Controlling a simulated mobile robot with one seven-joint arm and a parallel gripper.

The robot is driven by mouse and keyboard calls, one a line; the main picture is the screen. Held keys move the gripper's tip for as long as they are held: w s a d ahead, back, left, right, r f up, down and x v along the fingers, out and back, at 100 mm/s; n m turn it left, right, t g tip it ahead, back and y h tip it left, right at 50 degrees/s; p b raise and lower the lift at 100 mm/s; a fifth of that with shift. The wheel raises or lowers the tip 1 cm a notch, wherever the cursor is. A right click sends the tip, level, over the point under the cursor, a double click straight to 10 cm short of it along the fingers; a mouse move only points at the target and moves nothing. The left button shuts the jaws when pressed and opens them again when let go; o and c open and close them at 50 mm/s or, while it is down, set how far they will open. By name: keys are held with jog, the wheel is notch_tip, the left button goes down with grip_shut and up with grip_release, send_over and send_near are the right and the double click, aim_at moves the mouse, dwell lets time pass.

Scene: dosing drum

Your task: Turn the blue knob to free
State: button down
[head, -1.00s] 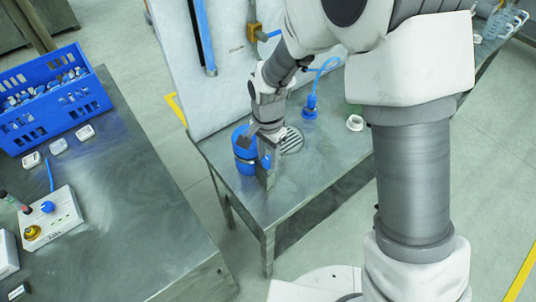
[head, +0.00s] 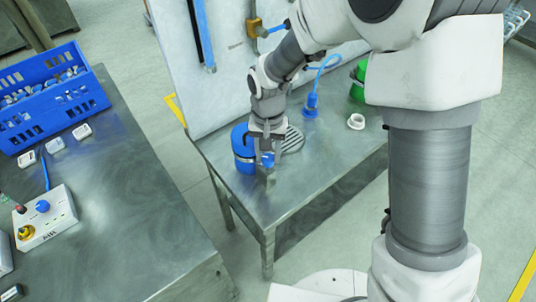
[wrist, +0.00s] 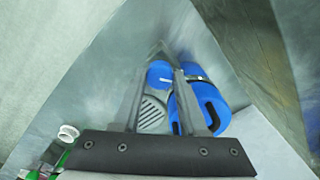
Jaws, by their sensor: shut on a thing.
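The blue drum (head: 241,146) stands on the metal table near its left edge. It also shows in the wrist view (wrist: 212,105), with a dark band around it. My gripper (head: 268,163) is low beside the drum's right side. A small round blue part, apparently the knob (wrist: 160,75), shows between my fingers (wrist: 163,55) in the wrist view, beside the drum. My fingers are shut on it and partly hide it; its marking cannot be read. Another blue knob (head: 43,206) sits on a white control box on the left table, away from my gripper.
A drain grille (head: 292,140) lies just behind my gripper. A blue fitting with a hose (head: 311,105), a white ring (head: 355,122) and a green object (head: 358,82) are farther right. A white panel (head: 225,65) stands behind. The table's front is clear.

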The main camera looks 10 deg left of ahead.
aim_at(269, 158)
jog(key=n, duration=0.5)
jog(key=shift+n, duration=0.3)
jog(key=n, duration=0.5)
jog(key=shift+n, duration=0.4)
jog(key=shift+c, duration=2.2)
grip_release()
notch_tip(269, 158, up, 18)
jog(key=shift+f, duration=0.25)
jog(key=shift+d, duration=0.1)
